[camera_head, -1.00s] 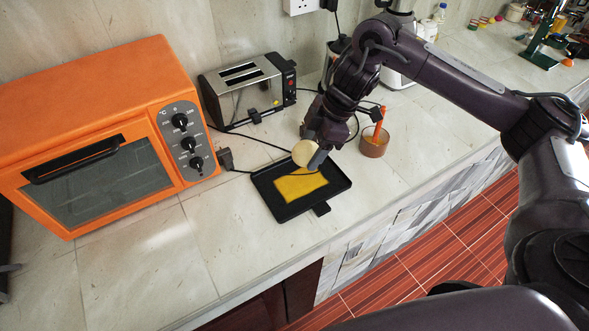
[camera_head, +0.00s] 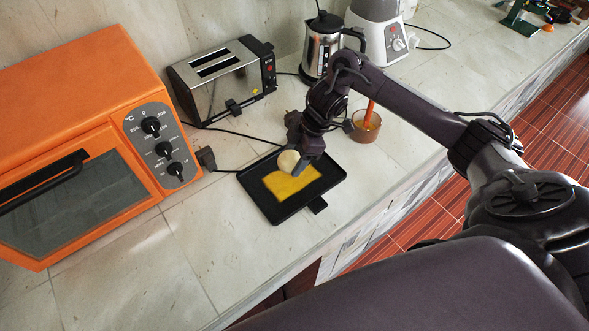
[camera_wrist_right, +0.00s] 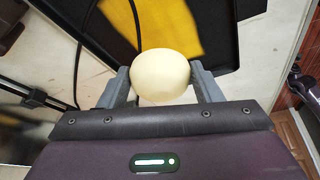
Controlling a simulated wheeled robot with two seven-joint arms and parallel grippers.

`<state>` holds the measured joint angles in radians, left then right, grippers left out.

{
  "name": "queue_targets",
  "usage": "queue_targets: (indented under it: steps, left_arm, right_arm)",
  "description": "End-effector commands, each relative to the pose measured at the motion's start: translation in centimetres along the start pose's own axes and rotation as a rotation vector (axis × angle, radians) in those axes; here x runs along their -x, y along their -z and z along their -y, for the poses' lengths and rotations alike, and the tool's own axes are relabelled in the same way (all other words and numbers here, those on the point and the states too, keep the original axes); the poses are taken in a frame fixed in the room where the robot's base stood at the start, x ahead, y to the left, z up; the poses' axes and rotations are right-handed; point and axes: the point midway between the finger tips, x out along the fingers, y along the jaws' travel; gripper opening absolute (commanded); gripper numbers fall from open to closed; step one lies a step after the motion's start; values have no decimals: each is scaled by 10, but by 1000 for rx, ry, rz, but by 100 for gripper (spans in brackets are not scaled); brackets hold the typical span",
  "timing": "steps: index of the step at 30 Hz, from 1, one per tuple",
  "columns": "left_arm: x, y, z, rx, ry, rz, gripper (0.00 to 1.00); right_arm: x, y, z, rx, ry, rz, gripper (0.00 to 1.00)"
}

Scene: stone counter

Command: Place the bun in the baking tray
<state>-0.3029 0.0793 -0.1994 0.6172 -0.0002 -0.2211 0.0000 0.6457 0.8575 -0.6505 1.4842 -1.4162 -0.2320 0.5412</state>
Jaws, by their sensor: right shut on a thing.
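The pale round bun (camera_head: 288,161) is held between the two fingers of my right gripper (camera_head: 299,166). In the right wrist view the bun (camera_wrist_right: 161,77) sits between the fingertips, with a finger touching each side. The black baking tray (camera_head: 258,194) lies on the counter with a yellow sheet (camera_head: 292,183) on its bottom. In the head view the bun overlaps the tray's far part; I cannot tell how high above it the bun is. The tray also shows at the top of the right wrist view (camera_wrist_right: 225,48). My left gripper is not in view.
An orange toaster oven (camera_head: 75,130) stands at the left, and a chrome toaster (camera_head: 222,85) behind the tray. A kettle (camera_head: 321,50), a blender base (camera_head: 382,40) and a brown cup (camera_head: 365,128) stand farther back.

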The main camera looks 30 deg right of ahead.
Motion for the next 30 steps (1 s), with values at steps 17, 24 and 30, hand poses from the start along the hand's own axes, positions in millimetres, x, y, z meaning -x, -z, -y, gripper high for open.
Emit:
queue_targets:
  steps: [17,24,30]
  left_arm:
    - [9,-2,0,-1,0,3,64]
    - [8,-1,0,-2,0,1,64]
    - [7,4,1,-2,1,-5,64]
  right_arm:
    - [-52,-21,0,1,-1,0,36]
    - [-53,-22,0,1,-1,-1,36]
    - [-54,-22,0,1,-1,-1,75]
